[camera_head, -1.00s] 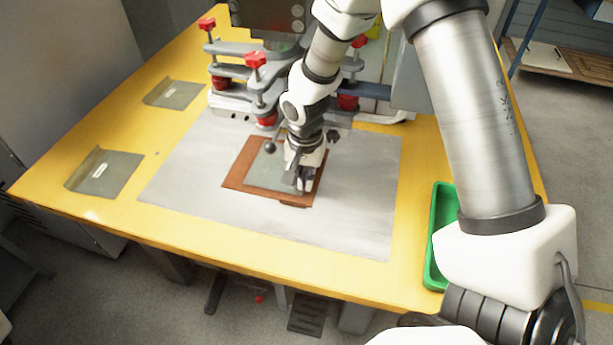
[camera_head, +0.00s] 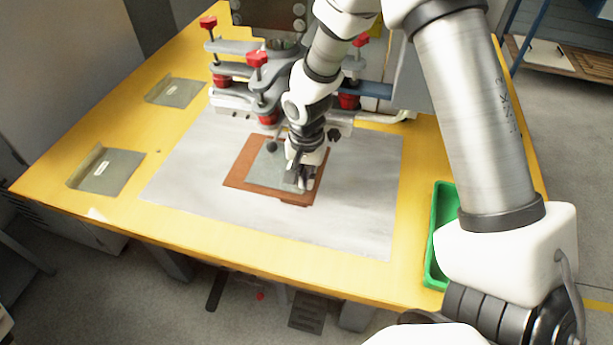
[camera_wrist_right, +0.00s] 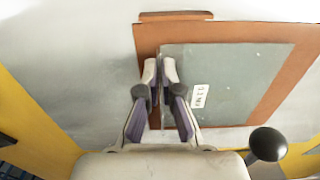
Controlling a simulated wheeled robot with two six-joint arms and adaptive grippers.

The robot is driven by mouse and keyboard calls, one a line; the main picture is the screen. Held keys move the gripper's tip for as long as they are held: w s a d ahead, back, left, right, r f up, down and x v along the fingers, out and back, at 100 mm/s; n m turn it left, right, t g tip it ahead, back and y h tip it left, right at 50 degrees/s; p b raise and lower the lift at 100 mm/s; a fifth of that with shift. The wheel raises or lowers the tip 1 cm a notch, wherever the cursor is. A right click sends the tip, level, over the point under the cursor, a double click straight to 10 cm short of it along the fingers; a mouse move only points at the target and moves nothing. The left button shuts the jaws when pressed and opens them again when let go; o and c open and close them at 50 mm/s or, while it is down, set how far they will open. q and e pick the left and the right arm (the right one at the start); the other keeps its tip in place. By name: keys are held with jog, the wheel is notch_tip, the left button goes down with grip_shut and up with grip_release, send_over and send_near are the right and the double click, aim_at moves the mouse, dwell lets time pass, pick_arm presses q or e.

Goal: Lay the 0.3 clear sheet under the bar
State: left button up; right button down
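A grey see-through sheet (camera_head: 268,167) lies on a brown pad (camera_head: 236,175) in the middle of the table. In the right wrist view the sheet (camera_wrist_right: 226,75) bears a small white label, too small to read surely, and has an upright lip along its near edge. My right gripper (camera_head: 300,182) is down at the sheet's right side. In the wrist view its fingers (camera_wrist_right: 161,72) are close together on both sides of the lip. The press (camera_head: 262,85) with grey bars and red knobs stands just behind the pad. My left gripper is not in view.
Two similar labelled sheets lie at the left, one nearer (camera_head: 112,175) and one farther (camera_head: 175,93). A pale grey mat (camera_head: 345,215) surrounds the pad and is otherwise clear. A green tray (camera_head: 440,240) stands at the right edge of the yellow table (camera_head: 260,274).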

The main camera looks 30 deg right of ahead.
jog(key=shift+f, duration=0.15)
dwell(0.6)
jog(key=c, duration=1.2)
grip_release()
jog(key=shift+c, duration=0.2)
jog(key=shift+p, duration=0.3)
